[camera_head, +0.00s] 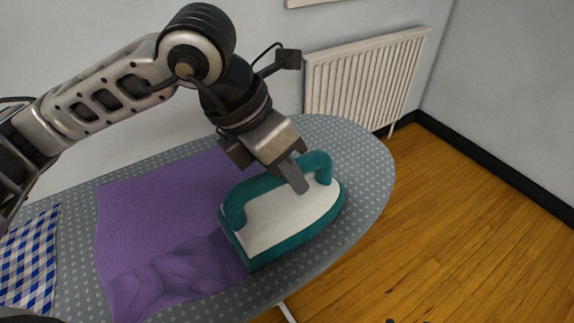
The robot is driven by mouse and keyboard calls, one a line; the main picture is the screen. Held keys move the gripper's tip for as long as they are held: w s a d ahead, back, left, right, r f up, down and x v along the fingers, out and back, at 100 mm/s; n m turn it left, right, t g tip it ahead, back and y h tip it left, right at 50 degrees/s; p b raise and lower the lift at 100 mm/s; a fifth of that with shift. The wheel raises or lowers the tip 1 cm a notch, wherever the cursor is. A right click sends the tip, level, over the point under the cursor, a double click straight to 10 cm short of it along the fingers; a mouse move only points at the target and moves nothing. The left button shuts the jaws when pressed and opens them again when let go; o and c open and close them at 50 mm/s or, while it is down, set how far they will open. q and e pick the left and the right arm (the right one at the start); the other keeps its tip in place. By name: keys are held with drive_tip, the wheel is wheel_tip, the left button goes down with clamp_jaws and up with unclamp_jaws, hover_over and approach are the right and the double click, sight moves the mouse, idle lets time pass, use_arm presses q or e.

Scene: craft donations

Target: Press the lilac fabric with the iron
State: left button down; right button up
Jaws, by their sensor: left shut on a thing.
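The lilac fabric (150,215) lies on the grey dotted ironing board (355,150). Its front left part is rumpled, and its back part looks smooth. The teal and white iron (285,215) rests flat over the right edge of the fabric, partly on the board itself. It hides the fabric under it. My left gripper (298,178) is shut on the iron's teal handle near its right end. One finger shows in front of the handle; the other is hidden. My right gripper is not in view.
A blue and white checked cloth (28,260) lies at the board's left end. The board's rounded right end is bare. A white radiator (365,80) hangs on the wall behind. Wooden floor (465,230) is clear to the right.

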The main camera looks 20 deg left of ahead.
use_arm(q)
drive_tip(key=shift+f+b, duration=0.4)
drive_tip(key=shift+b, duration=0.15)
